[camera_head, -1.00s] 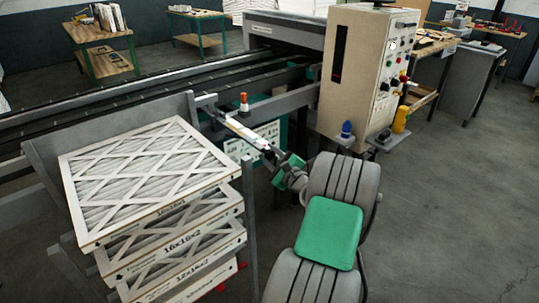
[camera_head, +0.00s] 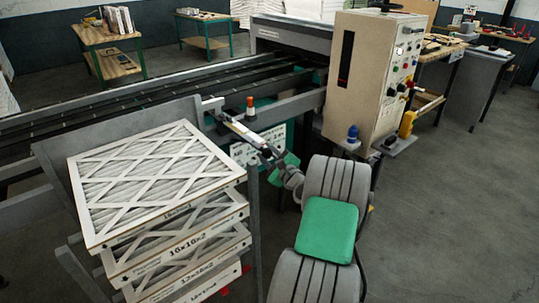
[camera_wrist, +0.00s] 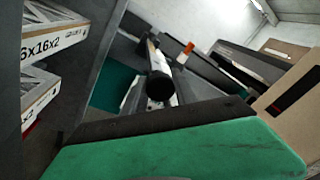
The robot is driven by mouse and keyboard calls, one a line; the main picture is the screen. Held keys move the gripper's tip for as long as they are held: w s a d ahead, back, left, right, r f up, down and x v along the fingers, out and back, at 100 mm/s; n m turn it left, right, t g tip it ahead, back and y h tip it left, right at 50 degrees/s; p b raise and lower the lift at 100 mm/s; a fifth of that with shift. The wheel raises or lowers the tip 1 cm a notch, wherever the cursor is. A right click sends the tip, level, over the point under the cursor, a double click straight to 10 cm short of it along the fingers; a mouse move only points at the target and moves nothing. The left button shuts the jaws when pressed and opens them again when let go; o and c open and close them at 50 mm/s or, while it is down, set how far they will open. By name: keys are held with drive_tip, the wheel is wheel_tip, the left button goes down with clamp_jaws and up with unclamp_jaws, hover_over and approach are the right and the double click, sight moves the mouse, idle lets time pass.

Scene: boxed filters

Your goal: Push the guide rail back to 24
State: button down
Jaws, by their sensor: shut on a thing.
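In the head view, a narrow arm with a pale, scale-like strip (camera_head: 243,131) slants down from the machine's side to my gripper (camera_head: 271,154). I cannot read 24 or any other mark on it. I cannot tell exactly which bar is the guide rail. A post with an orange cap (camera_head: 250,107) stands beside the strip; it also shows in the wrist view (camera_wrist: 188,48). In the wrist view a round black handle end (camera_wrist: 160,86) faces me, just beyond my gripper's green and dark body. My gripper is shut on this handle; its fingertips are mostly hidden.
A stack of boxed filters (camera_head: 160,180) stands close at the left, beside a grey upright panel (camera_head: 110,140). A beige control box (camera_head: 365,75) stands to the right of the strip. Dark conveyor rails (camera_head: 130,102) run behind. Open floor (camera_head: 450,220) lies at the right.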

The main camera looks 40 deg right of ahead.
drive_tip(key=c, duration=1)
unclamp_jaws()
drive_tip(key=v, duration=0.7)
drive_tip(key=shift+s+b, duration=0.4)
drive_tip(key=shift+s, duration=0.05)
drive_tip(key=shift+c, duration=0.4)
